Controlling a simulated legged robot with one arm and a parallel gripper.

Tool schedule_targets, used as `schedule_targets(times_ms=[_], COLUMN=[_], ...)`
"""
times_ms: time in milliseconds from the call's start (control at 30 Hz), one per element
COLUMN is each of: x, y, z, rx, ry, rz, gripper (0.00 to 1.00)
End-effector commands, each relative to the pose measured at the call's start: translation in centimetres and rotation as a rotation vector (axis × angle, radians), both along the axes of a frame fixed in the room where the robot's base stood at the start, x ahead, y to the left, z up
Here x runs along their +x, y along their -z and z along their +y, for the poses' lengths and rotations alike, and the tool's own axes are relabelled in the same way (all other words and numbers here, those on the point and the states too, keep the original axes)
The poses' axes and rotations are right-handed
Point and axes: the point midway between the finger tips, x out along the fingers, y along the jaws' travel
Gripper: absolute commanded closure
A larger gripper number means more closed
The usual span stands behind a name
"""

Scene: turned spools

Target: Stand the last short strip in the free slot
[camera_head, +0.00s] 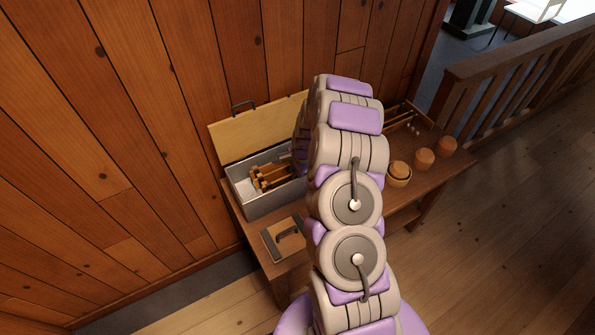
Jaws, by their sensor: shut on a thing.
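An open grey metal box (264,207) with its pale wooden lid (245,137) raised stands against the wall on the bench. Several brown wooden pieces (270,177) lie or stand inside it; at this size I cannot tell single strips or slots apart. My arm rises through the middle of the view and bends down on its far side, close to the right end of the box. My gripper and anything in it are hidden behind my arm. The right end of the box is hidden too.
The wooden bench (433,170) carries a board with a dark handled tool (288,232) at the front left. Three orange-brown turned pieces, one a bowl (398,180), stand to the right. Thin rods (400,118) lie behind them. A plank wall closes the back; a railing (500,75) stands right.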

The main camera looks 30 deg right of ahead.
Motion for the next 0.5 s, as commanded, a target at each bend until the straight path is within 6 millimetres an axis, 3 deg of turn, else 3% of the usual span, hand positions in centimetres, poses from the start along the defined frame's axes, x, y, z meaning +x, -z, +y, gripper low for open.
schedule_targets(times_ms=[433, 467, 500], x=[-0.03, -0.03, -0.03], y=[0.20, 0.21, 0.21], z=[-0.27, -0.26, -0.23], rx=[0.006, 0.006, 0.005], ry=[-0.001, -0.001, -0.001], rz=[0.000, 0.001, 0.001], gripper=[1.00, 0.88, 0.85])
